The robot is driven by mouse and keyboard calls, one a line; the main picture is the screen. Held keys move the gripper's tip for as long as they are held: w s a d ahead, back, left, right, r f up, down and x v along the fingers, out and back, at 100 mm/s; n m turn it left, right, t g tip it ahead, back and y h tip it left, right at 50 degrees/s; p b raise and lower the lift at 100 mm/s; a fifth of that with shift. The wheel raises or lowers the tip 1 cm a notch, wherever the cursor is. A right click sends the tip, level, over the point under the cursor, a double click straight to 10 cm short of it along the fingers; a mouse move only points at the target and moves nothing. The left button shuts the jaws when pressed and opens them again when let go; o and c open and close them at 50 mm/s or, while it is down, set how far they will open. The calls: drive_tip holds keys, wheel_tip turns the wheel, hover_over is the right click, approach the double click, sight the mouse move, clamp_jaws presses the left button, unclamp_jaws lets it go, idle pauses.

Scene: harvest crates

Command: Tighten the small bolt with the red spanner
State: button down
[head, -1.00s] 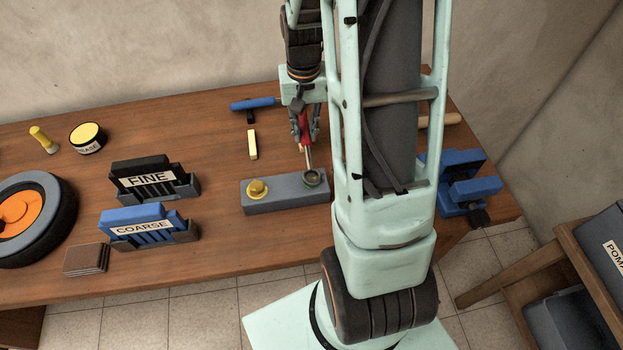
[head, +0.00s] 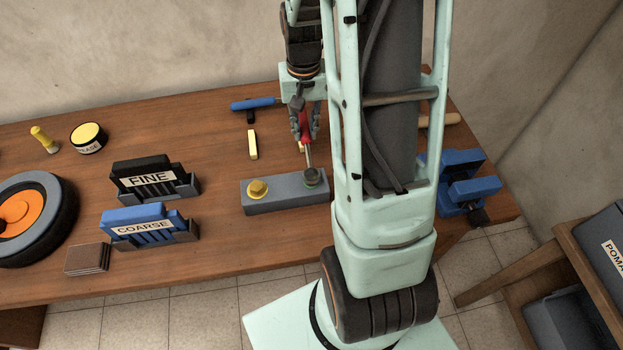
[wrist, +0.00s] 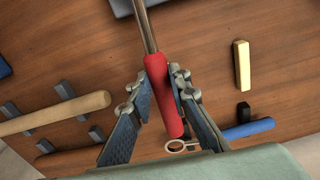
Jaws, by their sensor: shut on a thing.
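My gripper (head: 303,134) is shut on the red handle of the red spanner (head: 309,156), which also shows in the wrist view (wrist: 163,95). A yellow bolt (head: 257,188) stands at the block's left end. In the wrist view the block (wrist: 122,8) shows only at the top edge, and the spanner's working end is out of frame.
A blue-handled tool (head: 253,104) and a yellow bar (head: 252,144) lie behind the block. FINE (head: 150,178) and COARSE (head: 145,226) holders stand left. A blue vise (head: 470,188) is at the right edge. My arm hides part of the table.

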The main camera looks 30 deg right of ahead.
drive_tip(key=shift+r+p, duration=0.4)
drive_tip(key=shift+r, duration=0.25)
idle(0.4)
drive_tip(key=shift+r+p, duration=0.85)
drive_tip(key=shift+r, duration=0.35)
drive_tip(key=shift+r, duration=0.15)
drive_tip(key=shift+r+p, duration=1.5)
drive_tip(key=shift+r, duration=0.45)
drive_tip(key=w+r+p, duration=0.1)
drive_tip(key=w+d+r, duration=0.1)
drive_tip(key=w, duration=0.1)
drive_tip(key=w+r+p, duration=0.1)
drive_tip(key=shift+w+d+p, duration=0.35)
drive_tip(key=shift+w, duration=0.05)
drive_tip(key=shift+a+f, duration=0.1)
